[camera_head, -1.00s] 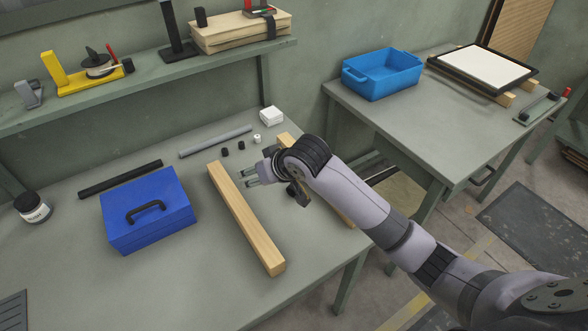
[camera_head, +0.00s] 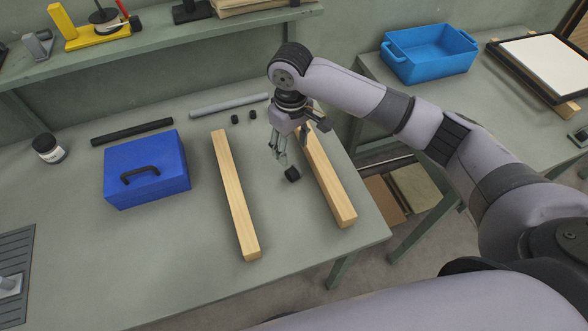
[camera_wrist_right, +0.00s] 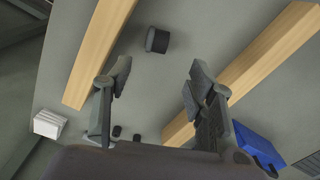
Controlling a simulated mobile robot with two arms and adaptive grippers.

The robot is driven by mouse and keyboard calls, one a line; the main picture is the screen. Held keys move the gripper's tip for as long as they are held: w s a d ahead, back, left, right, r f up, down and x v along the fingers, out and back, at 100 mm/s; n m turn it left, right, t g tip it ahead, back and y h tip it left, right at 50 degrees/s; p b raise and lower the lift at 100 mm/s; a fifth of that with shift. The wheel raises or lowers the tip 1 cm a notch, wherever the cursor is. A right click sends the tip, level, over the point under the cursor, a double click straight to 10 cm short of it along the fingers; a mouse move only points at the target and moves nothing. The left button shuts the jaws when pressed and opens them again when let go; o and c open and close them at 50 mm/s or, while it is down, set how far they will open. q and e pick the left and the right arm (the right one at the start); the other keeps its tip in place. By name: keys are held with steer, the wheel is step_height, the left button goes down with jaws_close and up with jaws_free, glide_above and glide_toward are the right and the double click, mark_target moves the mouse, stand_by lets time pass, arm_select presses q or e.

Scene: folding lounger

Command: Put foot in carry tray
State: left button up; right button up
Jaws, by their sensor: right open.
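A black foot (camera_head: 292,174), a short dark cylinder, lies on the bench between two wooden beams. It also shows in the right wrist view (camera_wrist_right: 157,40), lying on its side beyond my fingertips. Two more small black feet (camera_head: 234,119) (camera_head: 252,114) stand near the grey rod. My right gripper (camera_head: 279,156) points down, open and empty, just above and behind the single foot; its fingers (camera_wrist_right: 160,78) are spread with a clear gap. The blue carry tray (camera_head: 430,58) stands on the table at the right and looks empty. My left gripper is out of view.
The left beam (camera_head: 235,195) and right beam (camera_head: 328,178) flank the foot. A blue toolbox (camera_head: 146,168), dark rod (camera_head: 132,131) and grey rod (camera_head: 229,105) lie left and behind. A framed white panel (camera_head: 540,66) is beside the tray. A gap separates the tables.

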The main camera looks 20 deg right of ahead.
glide_above(293, 170)
step_height(293, 170, down, 4)
steer(key=shift+f, duration=0.1)
steer(key=shift+a+f, duration=0.1)
steer(key=shift+f, duration=0.1)
steer(key=shift+f+p, duration=0.25)
steer(key=shift+p, duration=0.05)
step_height(293, 170, down, 5)
steer(key=shift+r+p, duration=0.1)
steer(key=shift+p, duration=0.45)
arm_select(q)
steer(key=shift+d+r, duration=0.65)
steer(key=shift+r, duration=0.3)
arm_select(e)
steer(key=shift+c, duration=0.5)
steer(key=c, duration=0.9)
steer(key=shift+r, duration=0.15)
